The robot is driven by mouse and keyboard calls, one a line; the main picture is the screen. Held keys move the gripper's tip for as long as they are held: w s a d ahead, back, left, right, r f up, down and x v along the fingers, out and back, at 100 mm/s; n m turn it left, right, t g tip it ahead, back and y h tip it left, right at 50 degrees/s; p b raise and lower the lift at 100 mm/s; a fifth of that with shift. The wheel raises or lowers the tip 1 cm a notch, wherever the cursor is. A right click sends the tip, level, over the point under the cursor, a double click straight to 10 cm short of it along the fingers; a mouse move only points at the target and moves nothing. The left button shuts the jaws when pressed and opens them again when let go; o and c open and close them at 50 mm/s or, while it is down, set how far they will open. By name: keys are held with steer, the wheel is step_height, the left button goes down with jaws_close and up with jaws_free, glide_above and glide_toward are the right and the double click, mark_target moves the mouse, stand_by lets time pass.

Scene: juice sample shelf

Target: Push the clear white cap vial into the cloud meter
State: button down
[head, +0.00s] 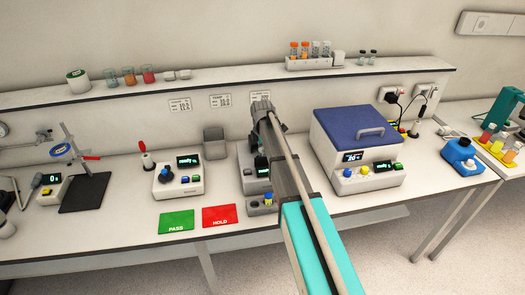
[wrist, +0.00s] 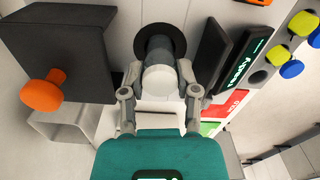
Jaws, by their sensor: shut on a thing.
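The vial's white cap (wrist: 160,80) is between the fingers of my gripper (wrist: 160,88) in the wrist view. My gripper is shut on the vial. The vial's body points away from the camera toward a round black port (wrist: 149,32) and overlaps it; how deep it sits, I cannot tell. The cloud meter (head: 247,182) stands on the bench in the head view, partly hidden behind my arm. In that view my gripper (head: 262,108) is above the meter, and the vial cannot be made out. A lit "ready" display (wrist: 238,68) is right of the port.
A dark plate (wrist: 68,58) with an orange knob (wrist: 42,93) is left of the port. Green PASS (head: 176,222) and red HOLD (head: 220,216) cards lie at the bench front. A blue-lidded device (head: 355,130) stands right; a knobbed device (head: 178,180) and grey container (head: 214,144) stand left.

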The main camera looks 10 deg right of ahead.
steer(key=shift+f+b, duration=0.95)
steer(key=shift+b, duration=0.05)
stand_by(0.5)
steer(key=shift+c, duration=1.3)
jaws_free()
steer(key=shift+r, duration=0.15)
